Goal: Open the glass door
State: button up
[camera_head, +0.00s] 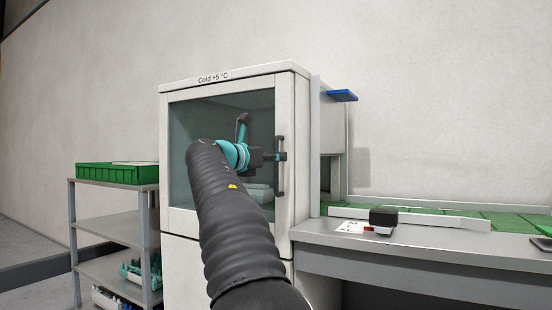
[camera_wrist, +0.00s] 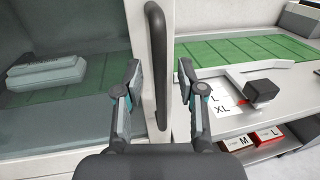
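The glass door (camera_head: 190,120) is on the front of a white cabinet labelled "Cold +5 °C". It looks closed. Its dark vertical handle (camera_head: 280,185) is on the right side of the door front. In the wrist view the handle (camera_wrist: 156,60) runs upright between my fingers. My gripper (camera_wrist: 161,85) is open, with one finger on each side of the handle and a visible gap on both sides. In the head view my gripper (camera_head: 280,157) is at the upper half of the handle, and my arm covers part of the glass.
A grey shelf rack (camera_head: 115,183) with a green crate (camera_head: 117,174) stands left of the cabinet. A counter (camera_head: 400,238) with green mats and a black device (camera_head: 383,216) is on the right. A pale carton (camera_wrist: 45,72) shows behind the glass.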

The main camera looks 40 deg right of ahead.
jog(key=shift+w+d, duration=0.15)
jog(key=shift+d, duration=0.6)
grip_shut()
jog(key=shift+a, duration=0.15)
